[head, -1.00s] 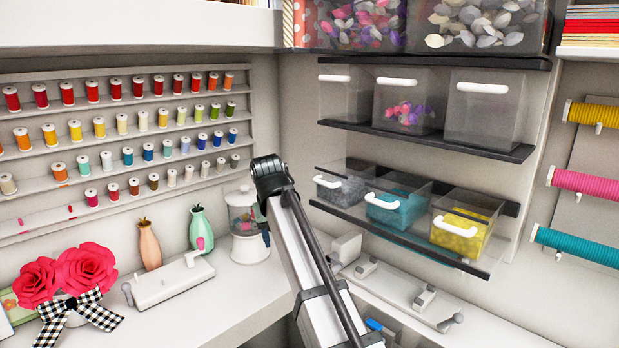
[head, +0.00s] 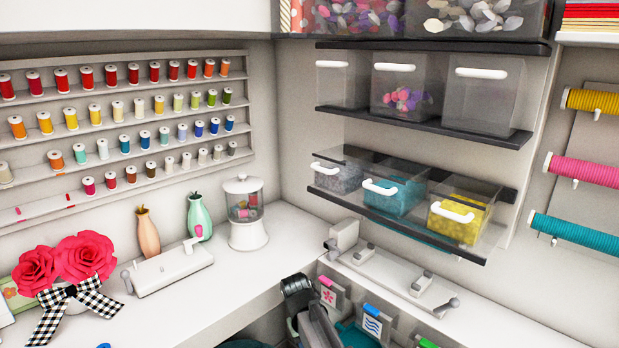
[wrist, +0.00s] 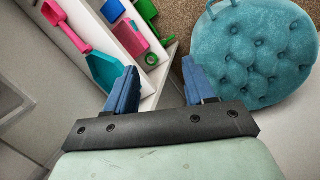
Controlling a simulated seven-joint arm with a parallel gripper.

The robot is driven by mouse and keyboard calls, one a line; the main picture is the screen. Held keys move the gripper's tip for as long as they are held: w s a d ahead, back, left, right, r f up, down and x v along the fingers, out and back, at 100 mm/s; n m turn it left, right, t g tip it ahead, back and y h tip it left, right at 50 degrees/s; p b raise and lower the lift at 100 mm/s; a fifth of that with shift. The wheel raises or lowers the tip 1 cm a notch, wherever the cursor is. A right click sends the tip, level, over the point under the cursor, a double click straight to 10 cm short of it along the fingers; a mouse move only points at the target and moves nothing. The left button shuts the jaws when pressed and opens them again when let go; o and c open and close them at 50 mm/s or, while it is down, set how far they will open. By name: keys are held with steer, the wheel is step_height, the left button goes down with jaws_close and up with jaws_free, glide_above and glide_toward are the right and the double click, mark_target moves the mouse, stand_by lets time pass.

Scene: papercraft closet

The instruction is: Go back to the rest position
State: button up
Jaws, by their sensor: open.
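My gripper (wrist: 156,90) shows in the wrist view with its two blue fingers spread apart. Nothing is between them. It points down toward the floor area, above a teal tufted round cushion (wrist: 255,50) at the right and a white open shelf or drawer edge at the left. In the head view my arm is low at the bottom middle, below the countertop's front edge. The gripper's fingertips cannot be made out clearly there.
A white countertop (head: 240,285) carries a small white jar machine (head: 246,215), two vases and red paper roses (head: 70,265). Clear bins (head: 395,190) hang on the right wall. A pink scoop (wrist: 65,25) and coloured items lie on the white shelf. Brown carpet shows behind.

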steer(key=s+d+f+g, duration=0.1)
steer(key=s+d+f, duration=0.35)
steer(key=f, duration=0.35)
steer(key=s+d+f+m+g, duration=0.1)
steer(key=s+d+f, duration=0.2)
steer(key=s+f, duration=0.3)
steer(key=s+d+f+g, duration=0.1)
steer(key=s+d+f, duration=0.2)
steer(key=f, duration=0.6)
steer(key=s+d+f+m+g+y, duration=0.1)
steer(key=s+d+f, duration=0.1)
steer(key=s+f, duration=0.4)
steer(key=s+d+f+m+g+y, duration=0.1)
steer(key=s+f, duration=0.5)
steer(key=s, duration=1)
steer(key=shift+s+d+f+m+g+y, duration=0.35)
steer(key=shift+d+g, duration=0.35)
steer(key=shift+d, duration=0.5)
steer(key=shift+w, duration=0.1)
